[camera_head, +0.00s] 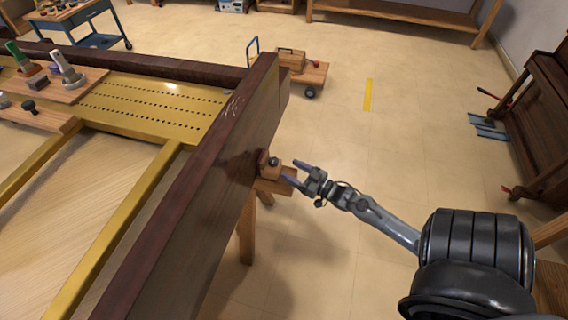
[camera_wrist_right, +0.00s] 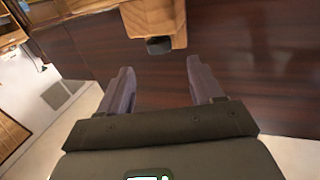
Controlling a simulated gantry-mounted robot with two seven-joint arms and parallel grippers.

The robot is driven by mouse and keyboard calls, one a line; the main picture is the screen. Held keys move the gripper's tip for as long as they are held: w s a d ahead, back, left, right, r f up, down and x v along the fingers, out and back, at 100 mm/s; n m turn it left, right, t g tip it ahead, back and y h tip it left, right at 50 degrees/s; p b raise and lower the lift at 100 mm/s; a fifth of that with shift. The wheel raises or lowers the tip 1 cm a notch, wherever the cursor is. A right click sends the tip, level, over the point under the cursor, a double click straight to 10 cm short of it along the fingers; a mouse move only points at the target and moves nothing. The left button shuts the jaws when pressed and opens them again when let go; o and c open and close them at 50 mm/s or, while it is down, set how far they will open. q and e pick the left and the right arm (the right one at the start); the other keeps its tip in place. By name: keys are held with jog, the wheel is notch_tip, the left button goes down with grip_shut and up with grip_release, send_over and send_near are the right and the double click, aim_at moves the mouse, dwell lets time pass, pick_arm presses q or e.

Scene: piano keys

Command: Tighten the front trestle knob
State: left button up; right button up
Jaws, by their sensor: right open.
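The front trestle knob (camera_head: 274,161) is a small dark knob on a wooden block at the side of the piano case. In the right wrist view the dark knob (camera_wrist_right: 159,46) sits at the end of a light wooden piece (camera_wrist_right: 155,18). My right gripper (camera_head: 294,173) is open and empty, just right of the knob in the head view. In the right wrist view its two fingers (camera_wrist_right: 160,72) point toward the knob, which lies beyond the tips and between their lines. I see no contact. My left gripper is not in view.
The dark wooden case side (camera_head: 215,195) stands close left of my right gripper. A wooden trestle leg (camera_head: 246,232) is below the knob. A gold frame (camera_head: 130,100) and a wooden tool board (camera_head: 60,85) lie left. Open floor (camera_head: 400,120) lies right.

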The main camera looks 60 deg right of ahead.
jog(key=s+p, duration=0.1)
jog(key=s, duration=0.3)
jog(key=shift+s+a, duration=0.2)
